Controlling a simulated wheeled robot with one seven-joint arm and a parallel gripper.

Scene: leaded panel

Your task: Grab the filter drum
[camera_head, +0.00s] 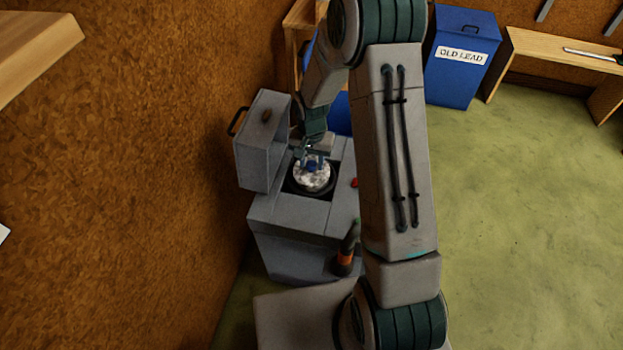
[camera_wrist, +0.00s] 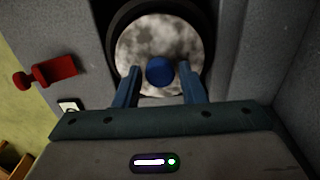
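The filter drum (camera_head: 311,182) is a round, mottled white-grey thing with a blue knob (camera_head: 312,166) on top. It sits in the dark round opening of a grey cabinet (camera_head: 290,215). In the wrist view the drum's face (camera_wrist: 136,45) fills the opening, with the blue knob (camera_wrist: 160,71) at its lower middle. My gripper (camera_wrist: 160,67) is open, one blue finger on each side of the knob. A gap shows between each finger and the knob. In the head view my gripper (camera_head: 313,157) is directly over the drum. The drum's underside is hidden.
The cabinet's lid (camera_head: 262,145) stands open on the left, close to my gripper. A red handle (camera_wrist: 48,72) sits beside the opening. A dark bottle with an orange band (camera_head: 345,255) stands by the cabinet's front. A blue "OLD LEAD" bin (camera_head: 460,75) stands behind; green floor right is clear.

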